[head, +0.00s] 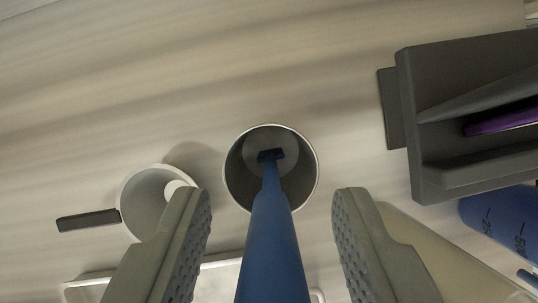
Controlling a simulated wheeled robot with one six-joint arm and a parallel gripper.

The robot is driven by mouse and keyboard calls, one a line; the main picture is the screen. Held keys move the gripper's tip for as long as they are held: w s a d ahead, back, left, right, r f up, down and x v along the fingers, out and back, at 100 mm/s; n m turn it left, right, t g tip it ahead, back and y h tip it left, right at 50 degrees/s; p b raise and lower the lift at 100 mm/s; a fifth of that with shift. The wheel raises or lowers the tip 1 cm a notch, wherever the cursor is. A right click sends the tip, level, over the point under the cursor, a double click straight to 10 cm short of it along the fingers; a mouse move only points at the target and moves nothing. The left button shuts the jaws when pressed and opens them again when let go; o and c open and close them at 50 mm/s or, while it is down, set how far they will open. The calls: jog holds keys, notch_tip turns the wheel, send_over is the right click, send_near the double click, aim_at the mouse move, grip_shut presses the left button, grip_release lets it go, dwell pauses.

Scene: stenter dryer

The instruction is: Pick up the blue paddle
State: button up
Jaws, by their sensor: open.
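The blue paddle (270,245) stands in a round metal cup (231,180), its lower end reaching the cup's floor and its shaft rising toward the camera. My gripper (272,215) is open, with one grey ridged finger on each side of the paddle. Gaps show between the paddle and both fingers, so neither appears to touch it. The paddle's upper part runs out of the bottom of the picture and is hidden.
A white cup with a dark handle (88,220) stands left of the metal cup. A dark grey holder (440,75) with a purple item (503,121) is at right, above a blue marked container (500,222). A whitish tray edge (95,281) shows below. The upper-left surface is clear.

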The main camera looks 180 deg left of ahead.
grip_shut()
dwell(0.3)
